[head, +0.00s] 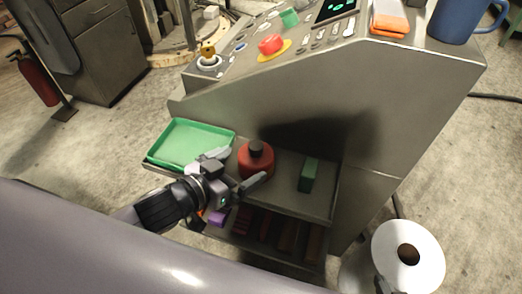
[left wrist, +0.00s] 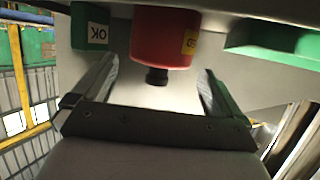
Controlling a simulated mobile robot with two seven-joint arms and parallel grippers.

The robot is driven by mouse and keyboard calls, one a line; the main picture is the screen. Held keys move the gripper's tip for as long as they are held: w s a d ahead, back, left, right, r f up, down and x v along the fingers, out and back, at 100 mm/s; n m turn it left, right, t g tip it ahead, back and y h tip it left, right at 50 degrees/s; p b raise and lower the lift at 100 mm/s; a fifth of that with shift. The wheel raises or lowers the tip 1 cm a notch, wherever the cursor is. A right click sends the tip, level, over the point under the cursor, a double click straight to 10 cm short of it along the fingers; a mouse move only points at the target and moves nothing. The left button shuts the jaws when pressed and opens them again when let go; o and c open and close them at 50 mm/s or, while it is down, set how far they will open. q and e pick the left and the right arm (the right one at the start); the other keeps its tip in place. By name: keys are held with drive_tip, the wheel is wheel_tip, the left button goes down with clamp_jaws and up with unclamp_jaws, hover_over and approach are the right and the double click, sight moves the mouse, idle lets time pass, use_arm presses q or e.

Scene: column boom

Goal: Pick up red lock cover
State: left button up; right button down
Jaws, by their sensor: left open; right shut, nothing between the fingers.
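The red lock cover (head: 257,163) is a squat red cylinder with a black knob on top. It stands upright on the grey shelf (head: 285,195) of the console. In the left wrist view the red lock cover (left wrist: 165,38) shows a yellow label, and its knob points towards me. My left gripper (head: 240,171) is open and empty, just in front of the cover. In the left wrist view its fingers (left wrist: 155,82) are spread either side of the knob, short of the red body. A dark tip of my right gripper (head: 386,286) shows at the bottom edge, mostly cut off.
A green tray (head: 185,140) lies left of the cover, and a green block (head: 309,174) stands to its right. The console (head: 330,105) rises behind the shelf. A white roll (head: 425,255) stands at the lower right. A lower shelf holds several dark red items.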

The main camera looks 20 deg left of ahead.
sight(249, 159)
use_arm(q)
drive_tip(key=shift+x, duration=3.15)
drive_tip(key=shift+w+r, duration=0.1)
drive_tip(key=shift+r, duration=0.05)
drive_tip(key=c, duration=0.8)
